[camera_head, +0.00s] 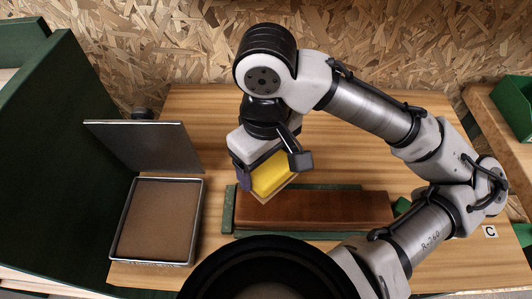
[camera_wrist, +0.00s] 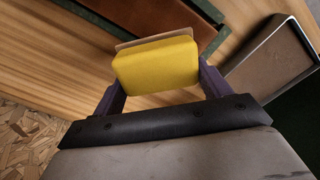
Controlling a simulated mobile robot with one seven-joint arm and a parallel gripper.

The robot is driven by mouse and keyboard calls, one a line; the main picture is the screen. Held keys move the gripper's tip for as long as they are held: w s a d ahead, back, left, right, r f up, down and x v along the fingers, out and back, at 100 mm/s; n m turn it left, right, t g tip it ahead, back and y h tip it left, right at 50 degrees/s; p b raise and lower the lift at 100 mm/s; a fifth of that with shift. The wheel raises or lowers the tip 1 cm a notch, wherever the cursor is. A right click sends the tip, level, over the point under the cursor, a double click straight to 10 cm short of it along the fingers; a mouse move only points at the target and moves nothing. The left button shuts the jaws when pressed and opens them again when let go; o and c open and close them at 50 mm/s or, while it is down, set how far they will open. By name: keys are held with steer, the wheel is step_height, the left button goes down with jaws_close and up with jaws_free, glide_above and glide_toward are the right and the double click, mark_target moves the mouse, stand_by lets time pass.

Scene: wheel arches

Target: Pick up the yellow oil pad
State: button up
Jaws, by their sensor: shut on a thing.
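The yellow oil pad (camera_head: 271,175) is a yellow block with a thin tan layer on one face. It also shows large in the wrist view (camera_wrist: 157,64). My gripper (camera_head: 268,168) is shut on it, with one purple finger on each side in the wrist view (camera_wrist: 160,84). The pad is tilted in the head view and appears to be held above the brown block on the green base. Part of it is hidden by my gripper in the head view.
A long brown block (camera_head: 320,209) lies on a green base (camera_head: 228,212) on the wooden table (camera_head: 190,115). At left is an open metal tray (camera_head: 201,225) with a brown bed and its raised lid (camera_head: 150,146). A green wall (camera_head: 45,170) borders the left.

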steer(key=s+f+b, duration=0.1)
steer(key=b, duration=0.1)
steer(key=shift+s+b, duration=0.25)
steer(key=shift+b, duration=0.15)
steer(key=s+b, duration=0.2)
steer(key=s, duration=0.1)
steer(key=s+b, duration=0.1)
steer(key=shift+s+r+b, duration=0.25)
steer(key=shift+b, duration=0.1)
steer(key=shift+s+r+b, duration=0.2)
steer(key=shift+s+b, duration=0.15)
steer(key=shift+s, duration=0.25)
steer(key=o, duration=0.4)
steer(key=shift+c, duration=1)
